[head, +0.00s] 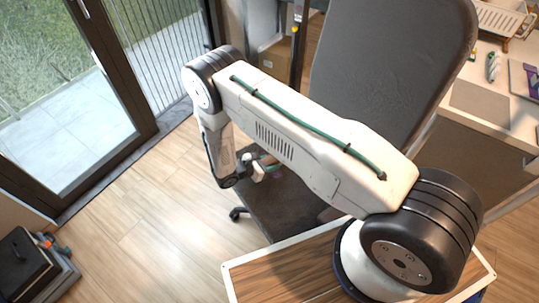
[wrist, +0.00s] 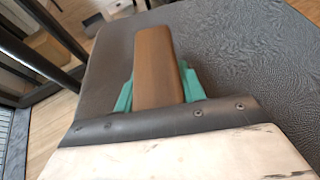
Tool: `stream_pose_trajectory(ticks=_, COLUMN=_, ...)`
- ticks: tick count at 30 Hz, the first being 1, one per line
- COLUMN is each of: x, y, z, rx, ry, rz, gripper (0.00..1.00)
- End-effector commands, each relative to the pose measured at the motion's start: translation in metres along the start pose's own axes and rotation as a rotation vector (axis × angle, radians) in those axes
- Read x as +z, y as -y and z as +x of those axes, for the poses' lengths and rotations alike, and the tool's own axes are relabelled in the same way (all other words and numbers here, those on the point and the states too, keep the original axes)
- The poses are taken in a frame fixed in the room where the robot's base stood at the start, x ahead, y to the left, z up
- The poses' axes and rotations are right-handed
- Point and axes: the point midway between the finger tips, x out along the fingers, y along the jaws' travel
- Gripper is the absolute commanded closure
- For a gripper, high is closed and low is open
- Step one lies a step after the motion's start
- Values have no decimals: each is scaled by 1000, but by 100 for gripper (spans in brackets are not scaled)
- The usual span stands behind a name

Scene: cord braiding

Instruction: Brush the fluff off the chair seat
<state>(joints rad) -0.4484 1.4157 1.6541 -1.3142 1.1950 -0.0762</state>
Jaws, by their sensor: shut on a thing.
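The brush (wrist: 155,62) shows in the wrist view as a brown wooden block. My gripper (wrist: 158,88) has its teal fingers on both sides of the block and is shut on it. No bristles can be seen. A dark grey textured chair surface fills much of the wrist view behind the brush. I cannot tell whether the brush touches it. In the head view, my gripper (head: 260,165) is over the far left part of the dark chair seat (head: 285,208), which my arm partly covers. I cannot make out any fluff on the visible seat.
The tall grey chair back (head: 385,65) rises on the right behind my arm. A white desk (head: 480,95) with small items stands at the far right. A wood-topped surface (head: 290,272) is in front. Glass doors (head: 75,90) are left; the wooden floor (head: 165,215) before them is mostly clear.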

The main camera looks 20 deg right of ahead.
Motion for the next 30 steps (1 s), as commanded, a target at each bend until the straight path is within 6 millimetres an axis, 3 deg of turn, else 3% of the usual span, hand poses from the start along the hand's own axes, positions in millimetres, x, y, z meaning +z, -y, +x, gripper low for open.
stream_pose_trajectory(ticks=15, x=40, y=-2, z=-22, rx=6, ry=0, rz=0, gripper=89)
stream_pose_trajectory(ticks=30, x=42, y=-2, z=-24, rx=7, ry=0, rz=-2, gripper=89)
